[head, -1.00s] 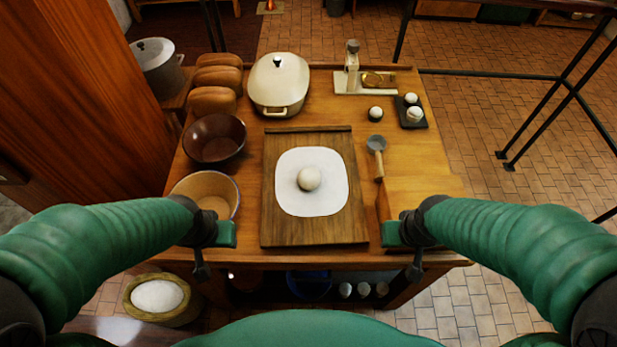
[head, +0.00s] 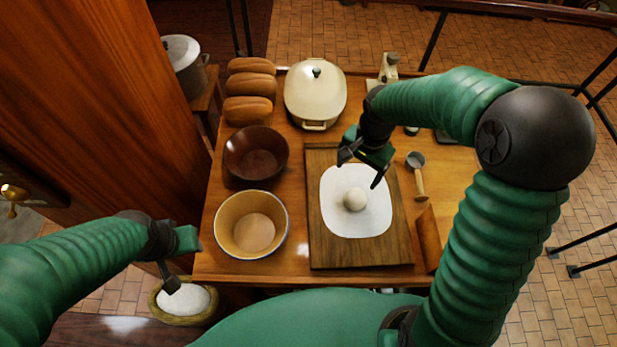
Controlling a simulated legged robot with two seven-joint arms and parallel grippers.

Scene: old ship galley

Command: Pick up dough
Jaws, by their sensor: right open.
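The dough (head: 355,199) is a small pale ball on a white rounded sheet (head: 340,222). The sheet lies on a dark wooden board (head: 325,256) on the table. My right gripper (head: 360,170) is open and empty, its fingers spread above the far edge of the sheet, just beyond the dough and apart from it.
A yellow bowl (head: 225,237) and a brown bowl (head: 237,158) stand left of the board. Bread loaves (head: 248,108) and a lidded cream pot (head: 315,92) are behind. A scoop (head: 418,180) and a rolling pin or wooden piece (head: 428,240) lie at right.

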